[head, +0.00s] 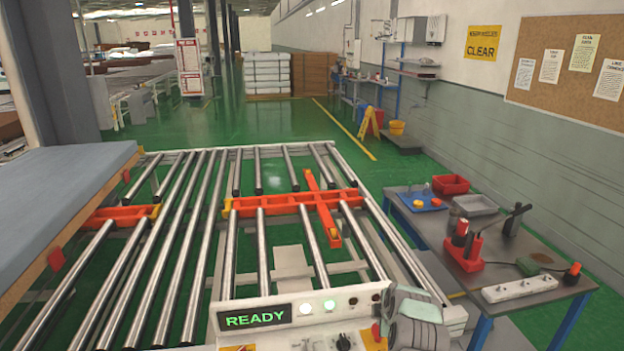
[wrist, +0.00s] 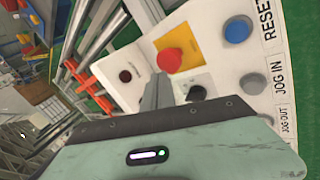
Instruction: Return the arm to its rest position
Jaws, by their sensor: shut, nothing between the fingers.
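My gripper (wrist: 157,88) is shut and empty in the wrist view, its grey fingers in front of the control panel (wrist: 225,75). A red mushroom button (wrist: 170,62) on a yellow plate, a black knob (wrist: 196,93) and a blue button (wrist: 237,29) lie around and beyond the fingers. Whether the fingertips touch the panel cannot be told. In the head view, part of my grey-green arm end (head: 416,322) is at the right end of the panel, at the bottom edge. The panel's display (head: 255,317) reads READY in green.
A grey mattress (head: 60,190) lies at the left edge. A roller conveyor (head: 190,250) with orange crossbars (head: 290,203) fills the middle. Green floor (head: 230,120) is open behind.

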